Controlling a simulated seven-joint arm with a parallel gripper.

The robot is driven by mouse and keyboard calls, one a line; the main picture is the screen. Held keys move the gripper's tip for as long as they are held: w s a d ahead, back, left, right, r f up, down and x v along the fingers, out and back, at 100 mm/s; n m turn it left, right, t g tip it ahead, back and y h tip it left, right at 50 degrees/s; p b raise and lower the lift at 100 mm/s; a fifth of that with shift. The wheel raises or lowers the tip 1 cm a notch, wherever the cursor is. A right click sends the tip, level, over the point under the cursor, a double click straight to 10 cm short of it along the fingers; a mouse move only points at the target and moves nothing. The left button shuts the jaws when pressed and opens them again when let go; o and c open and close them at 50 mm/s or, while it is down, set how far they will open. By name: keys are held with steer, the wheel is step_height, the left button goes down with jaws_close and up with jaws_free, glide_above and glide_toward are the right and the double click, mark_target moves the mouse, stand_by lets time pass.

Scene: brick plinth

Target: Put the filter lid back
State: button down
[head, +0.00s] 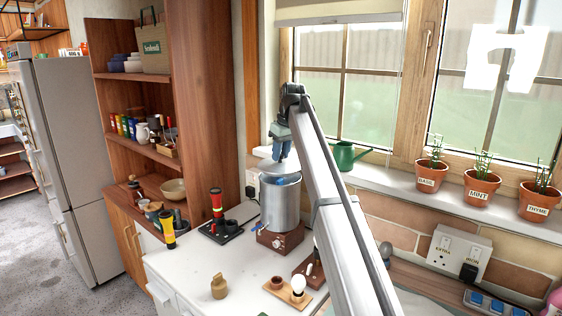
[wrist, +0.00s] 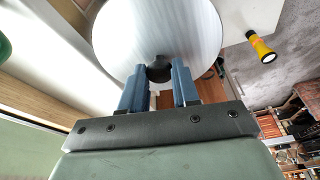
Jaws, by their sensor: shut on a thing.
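The filter lid is a round brushed-metal disc with a dark knob. It fills the upper middle of the wrist view (wrist: 155,35). My gripper (wrist: 160,75) is shut on the lid's knob between two blue fingers. In the head view, my gripper (head: 282,150) points down just above the grey metal filter pot (head: 280,207), and the lid (head: 268,164) shows as a thin pale disc over the pot's rim. The lid looks tilted; whether it touches the rim I cannot tell. Something blue shows inside the pot's open top. The pot stands on a brown base.
A black stand with a red-and-black item (head: 217,205) is left of the pot. A yellow torch (head: 167,228) stands at the counter's left. A brass weight (head: 219,286) and a bulb board (head: 290,292) are in front. A green watering can (head: 345,155) and potted herbs line the sill.

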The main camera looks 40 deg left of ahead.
mark_target(282, 156)
steer(key=shift+f, duration=1.45)
steer(key=shift+f, duration=0.5)
steer(key=c, duration=0.8)
jaws_free()
steer(key=shift+r, duration=0.55)
steer(key=v, duration=1.2)
steer(key=shift+a, duration=0.1)
